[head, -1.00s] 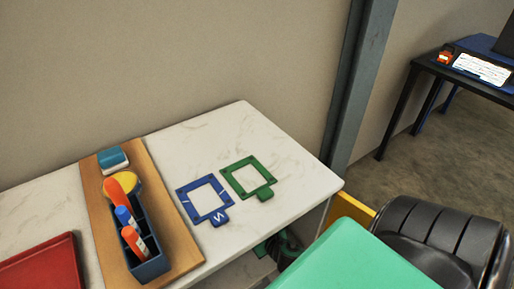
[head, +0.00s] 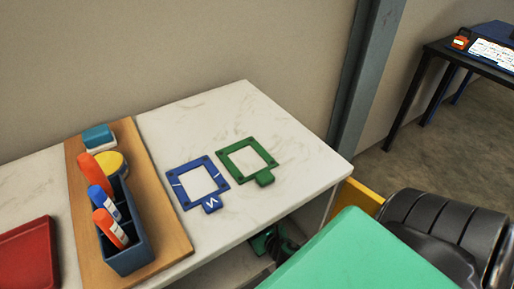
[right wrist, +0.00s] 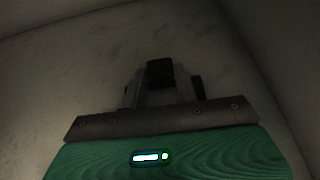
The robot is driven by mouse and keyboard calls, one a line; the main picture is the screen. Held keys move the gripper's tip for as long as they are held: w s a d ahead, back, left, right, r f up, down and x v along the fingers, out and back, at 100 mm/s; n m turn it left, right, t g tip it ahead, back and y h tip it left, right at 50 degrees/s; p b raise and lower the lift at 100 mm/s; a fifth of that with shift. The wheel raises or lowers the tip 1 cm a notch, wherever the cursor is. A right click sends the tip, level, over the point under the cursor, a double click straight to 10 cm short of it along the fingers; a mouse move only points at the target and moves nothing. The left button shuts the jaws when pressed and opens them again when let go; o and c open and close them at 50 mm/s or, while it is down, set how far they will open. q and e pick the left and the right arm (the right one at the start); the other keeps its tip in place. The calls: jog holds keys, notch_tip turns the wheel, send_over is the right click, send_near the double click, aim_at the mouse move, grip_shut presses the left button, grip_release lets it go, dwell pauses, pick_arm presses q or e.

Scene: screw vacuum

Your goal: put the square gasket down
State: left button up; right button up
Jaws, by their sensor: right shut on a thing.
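Two square-framed gaskets with tabs lie flat and apart on the marble-topped table (head: 290,145). The blue gasket (head: 172,180) has a white mark on its tab. The green gasket (head: 228,164) lies to its right, near the table's right end. My right gripper (right wrist: 160,77) shows in the dim right wrist view. It is shut on a small dark thing (right wrist: 160,72), too dark to identify. Neither gripper can be made out in the head view, so I cannot tell where the right one is relative to the gaskets.
A wooden board (head: 162,220) bears a dark blue holder (head: 128,262) with several bottles or pens, a yellow round thing (head: 113,162) and a teal block (head: 99,137). A red tray (head: 28,255) is at left. Bare tabletop surrounds the gaskets. A grey post (head: 366,85) stands behind.

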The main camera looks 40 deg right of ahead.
pick_arm(q)
jog(key=shift+r, duration=0.2)
pick_arm(e)
jog(key=shift+f, duration=0.15)
pick_arm(q)
jog(key=shift+r, duration=0.1)
pick_arm(e)
jog(key=o, duration=1)
